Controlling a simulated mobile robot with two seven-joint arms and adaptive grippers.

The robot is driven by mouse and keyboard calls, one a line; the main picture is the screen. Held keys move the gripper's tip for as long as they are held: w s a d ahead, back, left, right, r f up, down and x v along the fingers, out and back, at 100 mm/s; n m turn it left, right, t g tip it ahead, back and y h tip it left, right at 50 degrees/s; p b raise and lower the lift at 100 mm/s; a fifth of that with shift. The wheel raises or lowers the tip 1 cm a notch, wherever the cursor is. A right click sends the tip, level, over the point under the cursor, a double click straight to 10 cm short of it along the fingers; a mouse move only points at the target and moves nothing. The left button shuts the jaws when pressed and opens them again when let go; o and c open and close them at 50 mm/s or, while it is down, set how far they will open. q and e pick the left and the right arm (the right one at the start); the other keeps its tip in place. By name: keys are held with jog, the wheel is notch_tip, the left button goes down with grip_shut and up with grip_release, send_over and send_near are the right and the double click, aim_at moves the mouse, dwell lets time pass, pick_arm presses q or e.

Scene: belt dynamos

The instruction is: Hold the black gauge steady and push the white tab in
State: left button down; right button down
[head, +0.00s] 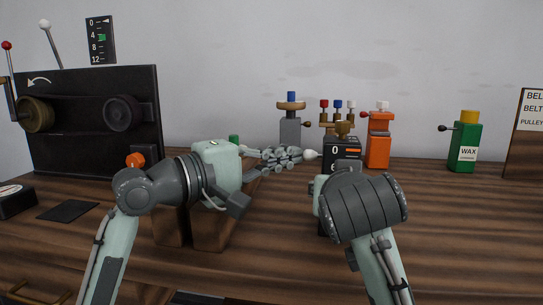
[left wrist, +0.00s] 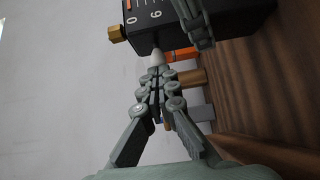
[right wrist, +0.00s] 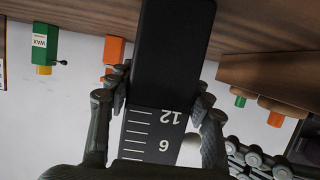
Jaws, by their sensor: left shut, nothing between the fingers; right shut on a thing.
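The black gauge (head: 343,148), marked 0 and 6 and topped by a brass knob, stands above the table. My right gripper (right wrist: 162,95) is shut on the gauge, one finger on each side; its wrist hides the gauge's lower part in the head view. The white tab (head: 311,155) sticks out of the gauge's left side. It also shows in the left wrist view (left wrist: 156,59) and partly in the right wrist view (right wrist: 190,150). My left gripper (head: 300,155) is shut and empty. Its fingertips are at the tab's outer end, seemingly touching it.
Behind stand a grey post (head: 290,132), an orange device (head: 379,145) and a green wax dispenser (head: 467,146). A black panel with pulleys (head: 85,105) is at the left. Wooden blocks (head: 208,230) stand under my left arm. The table's right side (head: 480,230) is clear.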

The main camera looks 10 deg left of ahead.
pick_arm(q)
jog(key=shift+s+d, duration=0.1)
jog(key=shift+d, duration=0.2)
pick_arm(e)
jog(key=shift+a+f, duration=0.1)
jog(key=shift+a, duration=0.05)
pick_arm(q)
jog(key=s+a, duration=0.2)
jog(key=a, duration=0.1)
jog(key=s+a, duration=0.2)
jog(key=a, duration=0.2)
jog(key=s+a, duration=0.3)
jog(key=a, duration=0.1)
jog(key=shift+a, duration=0.25)
jog(key=shift+w, duration=0.1)
pick_arm(e)
jog(key=c, duration=0.6)
grip_release()
